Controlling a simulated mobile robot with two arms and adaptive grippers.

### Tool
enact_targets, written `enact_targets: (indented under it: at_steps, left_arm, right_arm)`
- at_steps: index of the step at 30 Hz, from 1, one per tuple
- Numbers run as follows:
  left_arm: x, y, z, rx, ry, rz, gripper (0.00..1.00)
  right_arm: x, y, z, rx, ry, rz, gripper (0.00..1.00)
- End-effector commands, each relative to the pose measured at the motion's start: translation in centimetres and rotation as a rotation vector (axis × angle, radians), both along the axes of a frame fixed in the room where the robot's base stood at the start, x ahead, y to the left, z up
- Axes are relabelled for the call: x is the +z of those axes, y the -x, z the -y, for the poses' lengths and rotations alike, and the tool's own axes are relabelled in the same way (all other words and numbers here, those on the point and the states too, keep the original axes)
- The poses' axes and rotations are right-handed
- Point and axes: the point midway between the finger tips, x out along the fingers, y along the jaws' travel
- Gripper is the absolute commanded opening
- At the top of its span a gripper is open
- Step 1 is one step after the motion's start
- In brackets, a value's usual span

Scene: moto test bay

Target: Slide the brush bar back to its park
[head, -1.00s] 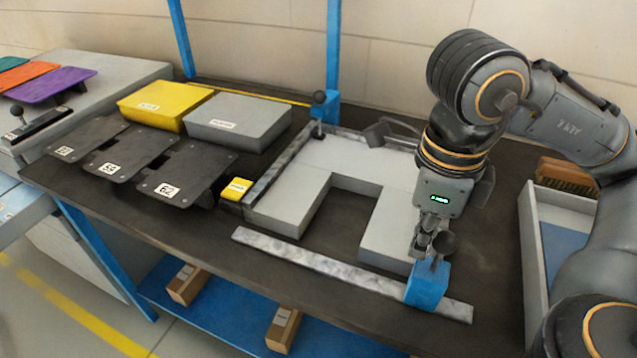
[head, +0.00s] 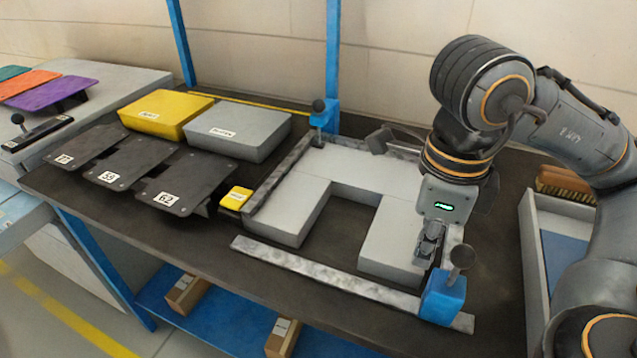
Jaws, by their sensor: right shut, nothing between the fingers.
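A blue block (head: 443,297) with a grey round knob (head: 461,258) on top sits near the right end of a grey front rail (head: 320,272). My right gripper (head: 428,256) is shut and empty, pointing down just left of the knob and behind the block; I cannot tell whether it touches them. I cannot make out bristles on the block. A second blue block (head: 324,119) with a dark knob (head: 319,105) stands at the far end of a side rail (head: 280,178). My left gripper is not in view.
A pale U-shaped block (head: 300,212) lies between the rails. Dark numbered plates (head: 185,178), a yellow box (head: 165,112) and a grey box (head: 237,128) stand left. A wooden brush (head: 566,183) lies at the tray (head: 533,255) on the right.

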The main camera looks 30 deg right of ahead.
Motion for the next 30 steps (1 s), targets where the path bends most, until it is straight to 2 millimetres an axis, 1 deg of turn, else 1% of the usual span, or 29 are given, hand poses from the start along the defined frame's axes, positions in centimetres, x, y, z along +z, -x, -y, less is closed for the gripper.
enact_targets:
  at_steps: [1,9,27,30]
  left_arm:
    - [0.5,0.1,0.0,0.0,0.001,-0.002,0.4]
    - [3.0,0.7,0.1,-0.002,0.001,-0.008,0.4]
    - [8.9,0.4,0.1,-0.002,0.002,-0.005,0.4]
    - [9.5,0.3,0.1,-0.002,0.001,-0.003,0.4]
  right_arm:
    - [0.6,0.0,0.0,0.0,0.0,0.0,0.0]
    - [3.5,0.0,0.0,0.0,-0.001,0.0,0.0]
    - [9.4,0.0,0.0,0.001,-0.001,0.001,0.0]
    - [9.9,0.0,0.0,0.001,0.0,0.0,0.0]
